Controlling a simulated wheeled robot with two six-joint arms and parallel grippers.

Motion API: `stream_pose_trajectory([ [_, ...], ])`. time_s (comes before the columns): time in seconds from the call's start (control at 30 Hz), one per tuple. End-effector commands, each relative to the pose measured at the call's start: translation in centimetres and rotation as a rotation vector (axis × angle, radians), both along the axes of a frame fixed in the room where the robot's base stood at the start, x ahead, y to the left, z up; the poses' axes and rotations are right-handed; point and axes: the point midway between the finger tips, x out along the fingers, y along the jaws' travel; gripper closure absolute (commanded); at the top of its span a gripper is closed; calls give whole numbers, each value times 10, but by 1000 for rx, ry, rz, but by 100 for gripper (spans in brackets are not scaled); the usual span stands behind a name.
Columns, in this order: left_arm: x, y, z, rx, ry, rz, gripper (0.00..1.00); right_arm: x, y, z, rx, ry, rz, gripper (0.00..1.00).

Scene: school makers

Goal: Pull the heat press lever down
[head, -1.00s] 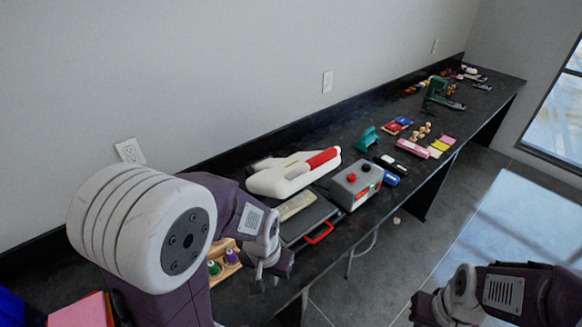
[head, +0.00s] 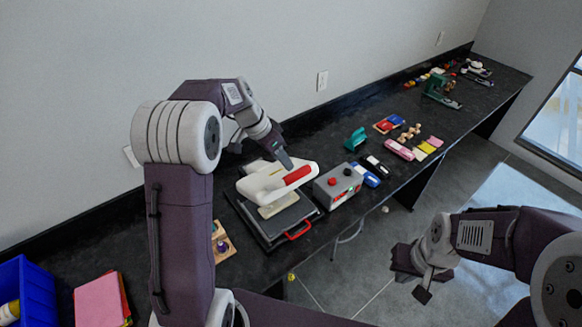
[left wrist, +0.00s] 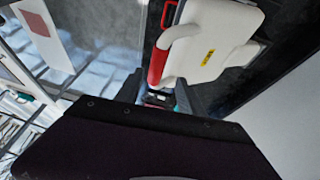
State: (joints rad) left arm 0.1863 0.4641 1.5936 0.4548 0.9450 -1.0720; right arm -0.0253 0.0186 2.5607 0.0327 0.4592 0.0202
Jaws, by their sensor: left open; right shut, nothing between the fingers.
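The white heat press (head: 258,186) stands on the black counter, over a dark base plate (head: 262,236) with a red front handle (head: 298,231). Its red-gripped lever (head: 298,175) lies along the top, pointing right. My left gripper (head: 288,162) is open just above and behind the lever's red grip, with its fingers pointing down. In the left wrist view the red grip (left wrist: 157,68) shows beyond the fingers, near the left one; I cannot tell whether they touch it. My right gripper (head: 424,288) is shut and empty, off the counter's front at the right.
A grey control box (head: 337,187) with red knobs stands just right of the press. Markers, a green tape dispenser (head: 355,139) and coloured pads lie further along. A wooden rack (head: 222,243), pink sheets (head: 100,300) and a blue bin (head: 38,290) are at the left.

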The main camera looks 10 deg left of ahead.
Motion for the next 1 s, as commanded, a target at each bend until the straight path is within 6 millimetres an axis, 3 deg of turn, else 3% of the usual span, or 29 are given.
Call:
stream_pose_trajectory([
  [0.4,17,-25,-67,1,4,0,54,0,0,28,0,-1,0,100],
  [0.7,19,-26,-74,3,2,1,54,0,0,28,0,-1,0,100],
  [0.73,19,-26,-73,2,1,1,57,0,0,28,0,-1,0,100],
  [0.9,19,-26,-73,3,2,1,100,0,0,28,0,-1,0,100],
  [1.0,19,-26,-73,1,2,2,100,0,0,28,0,-1,0,100],
])
